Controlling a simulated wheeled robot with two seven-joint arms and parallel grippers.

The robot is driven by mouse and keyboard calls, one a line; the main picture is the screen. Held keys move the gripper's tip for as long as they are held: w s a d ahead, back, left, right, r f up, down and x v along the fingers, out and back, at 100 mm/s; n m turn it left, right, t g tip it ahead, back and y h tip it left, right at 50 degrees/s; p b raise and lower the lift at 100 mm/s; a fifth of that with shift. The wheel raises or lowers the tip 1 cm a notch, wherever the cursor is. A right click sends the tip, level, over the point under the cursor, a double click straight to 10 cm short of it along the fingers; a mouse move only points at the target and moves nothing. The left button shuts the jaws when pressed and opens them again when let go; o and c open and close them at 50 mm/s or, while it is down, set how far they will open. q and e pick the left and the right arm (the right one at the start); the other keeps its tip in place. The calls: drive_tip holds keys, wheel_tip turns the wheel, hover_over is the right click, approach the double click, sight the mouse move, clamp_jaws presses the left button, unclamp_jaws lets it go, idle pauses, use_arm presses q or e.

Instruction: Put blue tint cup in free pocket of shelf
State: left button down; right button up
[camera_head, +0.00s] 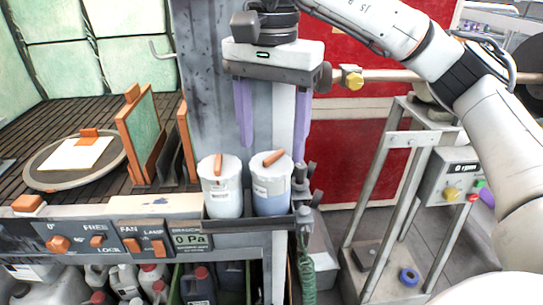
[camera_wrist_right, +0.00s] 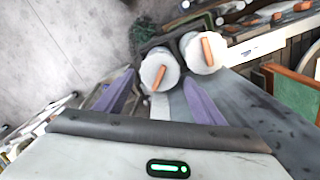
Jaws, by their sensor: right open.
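The blue tint cup (camera_head: 272,197) has a bluish body and a white lid with an orange bar. It stands upright at the right of a small dark shelf (camera_head: 248,224), beside a paler cup (camera_head: 221,199) with a similar lid. My right gripper (camera_head: 272,152) points down above the blue cup, its purple fingers spread and nothing held. In the right wrist view, the blue cup's lid (camera_wrist_right: 160,71) shows between and beyond the fingertips (camera_wrist_right: 159,77), with the paler cup's lid (camera_wrist_right: 204,52) to its right. I see no free pocket. My left gripper is out of view.
A booth with a round turntable (camera_head: 75,162) and upright orange-framed panels (camera_head: 140,135) stands left. A control panel (camera_head: 120,240) runs below it. A grey post rises behind the cups. A metal frame (camera_head: 395,190) stands right, and a green hose (camera_head: 306,265) hangs close by.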

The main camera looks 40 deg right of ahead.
drive_tip(key=shift+r+p, duration=0.35)
drive_tip(key=shift+r, duration=1.2)
